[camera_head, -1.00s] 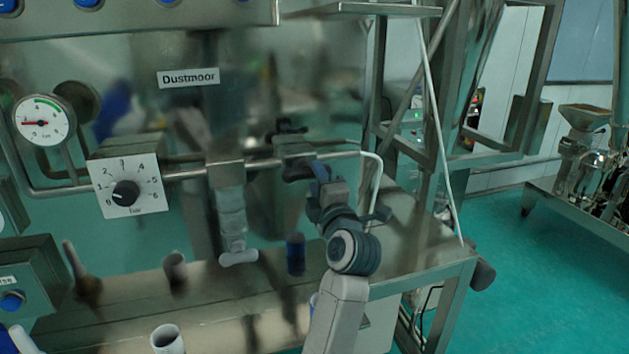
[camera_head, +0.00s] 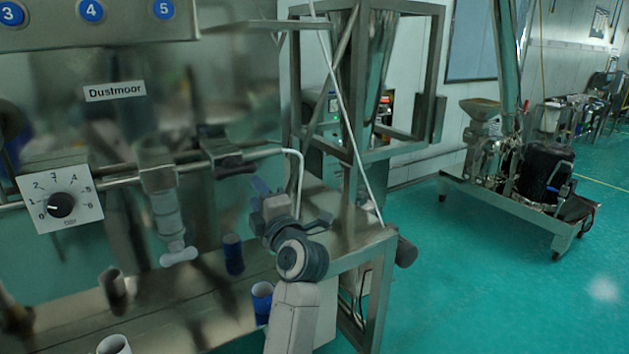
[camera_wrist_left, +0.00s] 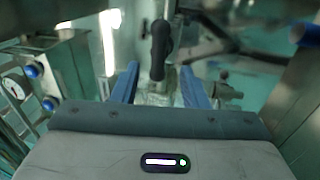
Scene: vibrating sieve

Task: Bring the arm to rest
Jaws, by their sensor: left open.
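My left gripper (camera_head: 260,186) is in front of the steel bench, just right of and below a black valve handle (camera_head: 232,165) on the horizontal pipe. In the left wrist view my left gripper (camera_wrist_left: 160,88) shows two blue fingers spread apart with nothing held between them. A black handle (camera_wrist_left: 160,48) stands upright beyond the fingertips in that view, apart from them. My left arm (camera_head: 292,315) rises from the bottom of the head view. My right gripper is not in view.
The steel bench (camera_head: 350,235) carries a blue cylinder (camera_head: 233,254), a blue-sided cup (camera_head: 262,301) and a white cup (camera_head: 114,345). A dial (camera_head: 61,204) and a pipe nozzle (camera_head: 170,222) are at left. A wheeled machine cart (camera_head: 497,203) stands right. Green floor (camera_head: 450,295) between is clear.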

